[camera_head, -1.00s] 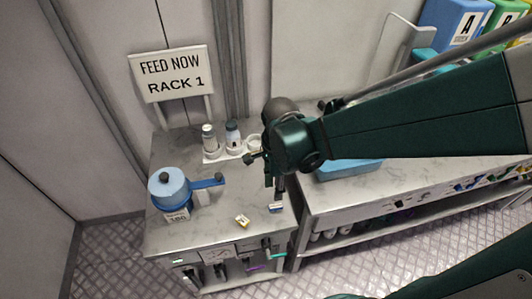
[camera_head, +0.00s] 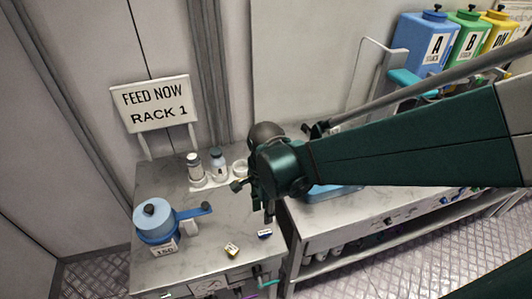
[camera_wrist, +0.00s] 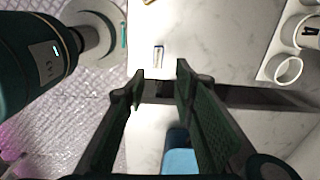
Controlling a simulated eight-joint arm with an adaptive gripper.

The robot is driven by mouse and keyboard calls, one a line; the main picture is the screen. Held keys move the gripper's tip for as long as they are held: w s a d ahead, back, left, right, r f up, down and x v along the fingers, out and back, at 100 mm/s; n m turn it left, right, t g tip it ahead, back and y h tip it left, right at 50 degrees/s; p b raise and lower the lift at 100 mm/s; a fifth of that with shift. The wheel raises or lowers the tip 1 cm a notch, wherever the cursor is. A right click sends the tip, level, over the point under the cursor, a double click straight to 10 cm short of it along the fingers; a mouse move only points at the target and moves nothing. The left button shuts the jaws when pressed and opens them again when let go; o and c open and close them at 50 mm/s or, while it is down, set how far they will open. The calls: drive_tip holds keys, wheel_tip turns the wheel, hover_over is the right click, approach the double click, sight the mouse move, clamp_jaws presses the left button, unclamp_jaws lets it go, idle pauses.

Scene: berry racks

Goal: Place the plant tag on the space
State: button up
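Two small flat pieces lie on the marble cabinet top (camera_head: 205,235). One is blue and white (camera_head: 264,234); the other is yellow and white (camera_head: 231,249), to its left. I cannot tell which is the plant tag. My gripper (camera_head: 268,217) hangs just behind and above the blue and white piece in the head view. In the wrist view my gripper (camera_wrist: 160,72) is open and empty, with the blue and white piece (camera_wrist: 158,56) just beyond the fingertips. The yellow and white piece (camera_wrist: 149,2) is cut off at the top edge. No marked space can be made out.
A blue pot with a handle (camera_head: 154,222) stands at the left of the top. Small bottles (camera_head: 194,167) and a white ring holder (camera_head: 240,168) stand at the back. A "FEED NOW RACK 1" sign (camera_head: 155,107) stands behind. A blue tray (camera_head: 325,192) is partly hidden by my arm.

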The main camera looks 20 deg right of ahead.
drive_tip(key=s+d+r+n+t, duration=0.2)
drive_tip(key=d+r+n+t, duration=0.1)
drive_tip(key=r+n, duration=0.5)
drive_tip(key=s+d+r+n+t, duration=0.1)
drive_tip(key=d+r+n+t, duration=0.2)
drive_tip(key=r+n, duration=0.4)
drive_tip(key=shift+s+d+r+n+t, duration=0.2)
drive_tip(key=shift+s+r+n+t, duration=0.2)
drive_tip(key=shift+n, duration=0.7)
